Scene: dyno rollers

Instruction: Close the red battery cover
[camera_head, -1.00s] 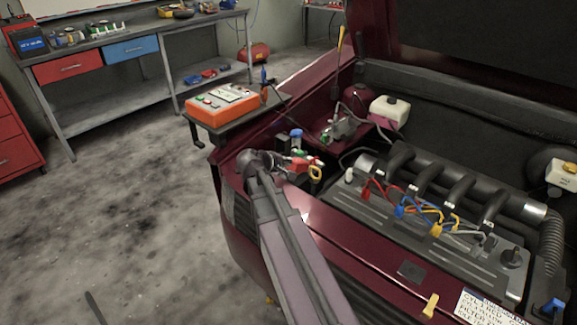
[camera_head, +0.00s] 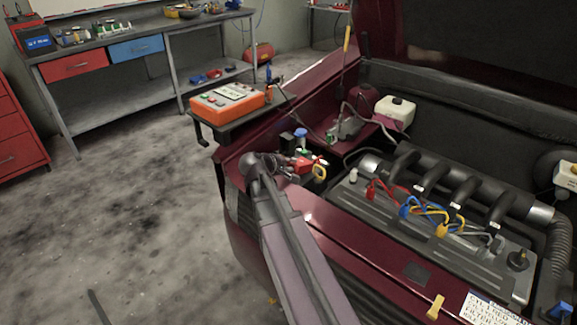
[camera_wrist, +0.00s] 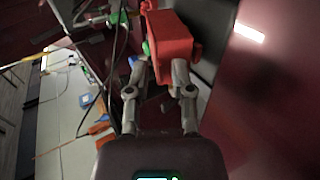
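The red battery cover (camera_wrist: 176,44) is a boxy red piece in the wrist view, just beyond and partly between my fingertips. A small red part, probably the same cover, shows in the head view (camera_head: 303,164) at the front left corner of the engine bay. My gripper (camera_wrist: 161,78) has its two fingers apart, with a dark gap between them. The right finger overlaps the cover's lower edge; I cannot tell whether it touches. In the head view my arm reaches over the front edge of the car, and its wrist hides part of the corner.
A blue-capped part (camera_head: 301,133) stands close behind the cover. The engine (camera_head: 440,215) with coloured leads fills the right. An orange tester (camera_head: 226,101) stands on a small shelf at left. The floor at left is clear.

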